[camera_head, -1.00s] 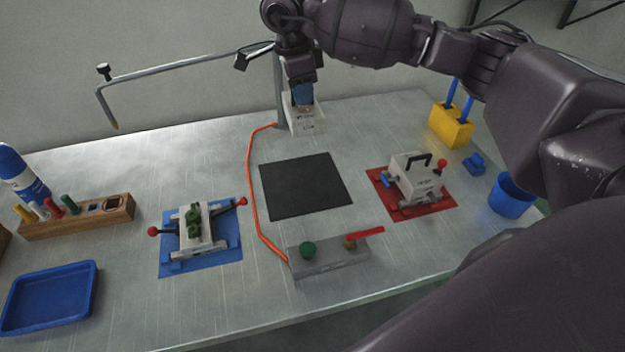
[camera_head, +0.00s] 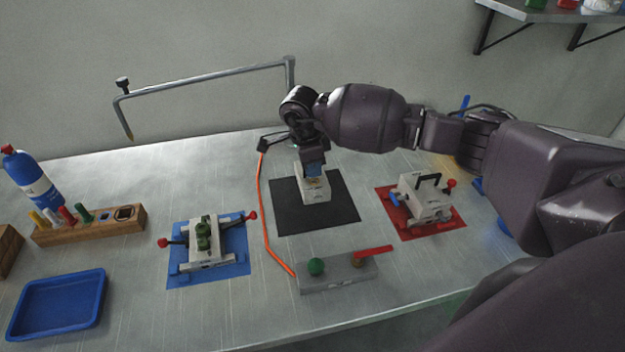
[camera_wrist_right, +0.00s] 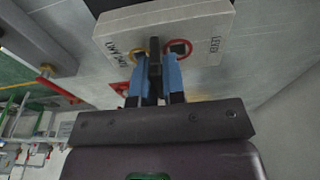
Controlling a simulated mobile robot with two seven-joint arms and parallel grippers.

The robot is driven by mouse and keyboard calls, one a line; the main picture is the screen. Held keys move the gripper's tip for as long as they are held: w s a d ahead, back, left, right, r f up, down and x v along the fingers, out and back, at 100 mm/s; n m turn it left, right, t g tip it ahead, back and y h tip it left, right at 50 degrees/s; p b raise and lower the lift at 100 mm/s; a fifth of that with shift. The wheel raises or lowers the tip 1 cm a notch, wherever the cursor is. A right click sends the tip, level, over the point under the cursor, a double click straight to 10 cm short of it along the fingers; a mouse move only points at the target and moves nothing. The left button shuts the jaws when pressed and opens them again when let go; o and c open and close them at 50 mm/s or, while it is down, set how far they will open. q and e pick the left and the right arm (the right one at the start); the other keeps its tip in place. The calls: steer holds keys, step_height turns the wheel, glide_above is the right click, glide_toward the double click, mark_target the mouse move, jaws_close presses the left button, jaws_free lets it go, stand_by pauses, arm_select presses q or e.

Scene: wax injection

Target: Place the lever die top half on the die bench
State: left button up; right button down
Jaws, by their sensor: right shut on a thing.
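In the right wrist view, the block (camera_wrist_right: 205,22) shows the word LEVER, a red ring and a yellow ring. My right gripper (camera_head: 313,168) is shut on it; its blue fingers (camera_wrist_right: 155,78) hold a dark part at the block's middle. I cannot tell whether the block touches the mat. No label marks the die bench. My left gripper is not in view.
A die with red-knobbed levers sits on a blue mat (camera_head: 236,262) at left. Another die (camera_head: 424,197) with a black handle sits on a red mat. A grey fixture (camera_head: 340,276) stands in front, with an orange cable to its left. A blue tray (camera_head: 101,300) is front left.

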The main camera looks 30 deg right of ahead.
mark_target(312, 181)
steer(key=shift+f, duration=0.6)
step_height(312, 181, down, 3)
steer(key=shift+f, duration=0.2)
steer(key=shift+f, duration=0.1)
steer(key=c, duration=1.2)
jaws_free()
